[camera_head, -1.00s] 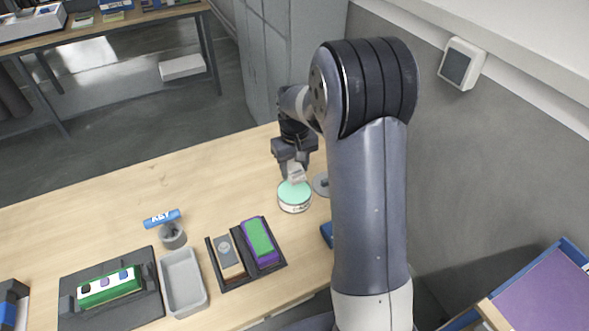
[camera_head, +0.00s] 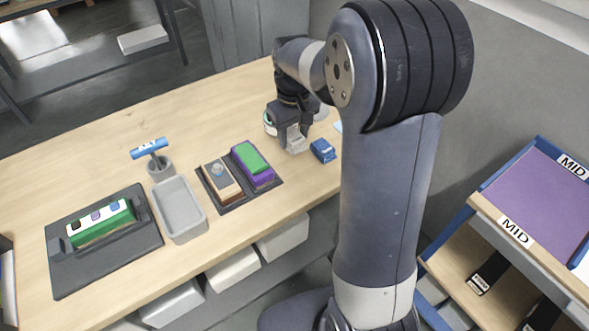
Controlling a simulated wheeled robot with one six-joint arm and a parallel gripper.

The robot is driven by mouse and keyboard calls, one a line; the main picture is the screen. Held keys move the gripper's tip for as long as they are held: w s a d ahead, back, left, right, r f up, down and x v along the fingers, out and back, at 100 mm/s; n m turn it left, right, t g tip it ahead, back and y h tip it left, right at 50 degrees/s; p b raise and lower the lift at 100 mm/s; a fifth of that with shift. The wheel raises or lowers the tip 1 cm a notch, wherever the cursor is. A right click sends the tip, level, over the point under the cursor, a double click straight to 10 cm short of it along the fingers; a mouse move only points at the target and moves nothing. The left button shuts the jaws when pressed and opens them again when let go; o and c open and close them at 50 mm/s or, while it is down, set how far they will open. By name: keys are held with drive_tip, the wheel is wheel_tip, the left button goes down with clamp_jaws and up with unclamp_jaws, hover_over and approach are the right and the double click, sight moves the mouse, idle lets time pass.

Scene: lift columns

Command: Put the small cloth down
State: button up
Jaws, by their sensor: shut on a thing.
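My gripper (camera_head: 294,138) is shut on the small cloth (camera_head: 297,146), a pale grey-white piece at its fingertips. The cloth is just over the wooden table top, left of a small blue item (camera_head: 322,151); I cannot tell whether it touches the table. A round tin with a pale green rim (camera_head: 269,126) is behind my gripper and mostly hidden by it.
A black tray (camera_head: 236,208) with two blocks lies to the left, beside an empty grey bin (camera_head: 182,212). A black mat (camera_head: 80,272) bears a green-and-white device. A shelf rack (camera_head: 540,200) is at right.

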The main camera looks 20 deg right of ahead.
sight(294, 136)
wheel_tip(294, 136, down, 8)
idle(0.4)
drive_tip(key=shift+f, duration=0.15)
drive_tip(key=o, duration=1)
drive_tip(key=shift+c, duration=0.2)
wheel_tip(294, 136, up, 12)
drive_tip(key=shift+r, duration=0.15)
